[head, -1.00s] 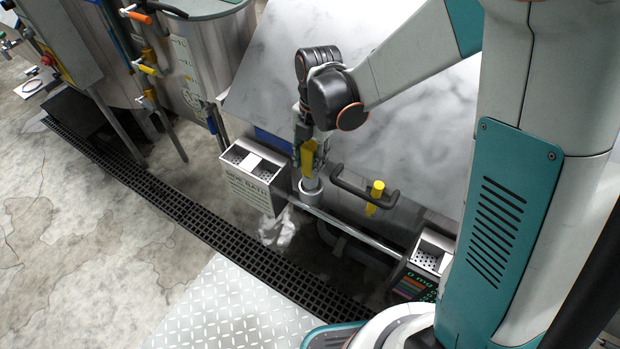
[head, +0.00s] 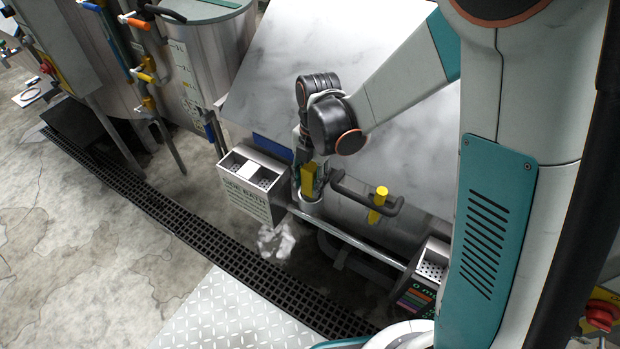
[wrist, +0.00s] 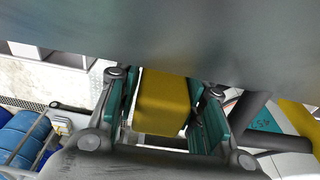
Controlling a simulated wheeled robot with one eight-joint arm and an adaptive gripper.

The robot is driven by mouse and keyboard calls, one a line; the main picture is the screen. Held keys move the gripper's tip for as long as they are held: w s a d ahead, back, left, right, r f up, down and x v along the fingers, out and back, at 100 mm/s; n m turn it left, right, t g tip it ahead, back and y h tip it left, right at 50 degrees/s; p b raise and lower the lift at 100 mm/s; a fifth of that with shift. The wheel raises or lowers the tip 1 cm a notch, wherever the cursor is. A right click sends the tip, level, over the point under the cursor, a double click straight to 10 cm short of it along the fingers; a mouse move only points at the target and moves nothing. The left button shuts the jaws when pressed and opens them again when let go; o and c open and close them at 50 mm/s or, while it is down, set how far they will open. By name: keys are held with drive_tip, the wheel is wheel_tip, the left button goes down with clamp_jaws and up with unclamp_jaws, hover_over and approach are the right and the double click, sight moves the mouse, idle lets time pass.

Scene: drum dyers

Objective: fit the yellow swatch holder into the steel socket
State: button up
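The yellow swatch holder (head: 309,181) is a yellow block held upright below my wrist. In the wrist view the holder (wrist: 162,100) sits between the teal finger pads of my gripper (wrist: 165,112), which is shut on it. My gripper also shows in the head view (head: 305,166). The steel socket (head: 309,208) is a short round cup at the rail, directly below the holder. The holder's lower end is at the socket's mouth; how far it is inside is hidden.
A black handle (head: 362,194) and another yellow piece (head: 379,198) are just right of the socket. A labelled steel box (head: 247,190) is close on the left, and another box (head: 431,263) is at the right. A rail (head: 345,236) runs in front.

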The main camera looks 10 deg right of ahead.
drive_tip(key=shift+o, duration=0.5)
drive_tip(key=shift+r, duration=0.15)
drive_tip(key=shift+r+p, duration=0.3)
drive_tip(key=shift+r, duration=0.05)
drive_tip(key=r+p, duration=0.1)
drive_tip(key=r, duration=0.6)
drive_tip(key=w+d+r+p, duration=0.1)
drive_tip(key=r, duration=0.3)
drive_tip(key=shift+r+p, duration=0.1)
drive_tip(key=shift+p, duration=0.25)
drive_tip(key=shift+r, duration=0.15)
drive_tip(key=s+d+r+m+t, duration=0.4)
drive_tip(key=s+d+r+m, duration=0.1)
drive_tip(key=m, duration=0.9)
drive_tip(key=s+d+r+m+t, duration=0.4)
drive_tip(key=s+d+m, duration=0.4)
drive_tip(key=m, duration=0.6)
drive_tip(key=shift+s+d+r+h, duration=0.15)
drive_tip(key=shift+s+r+h, duration=0.3)
drive_tip(key=shift+r, duration=0.3)
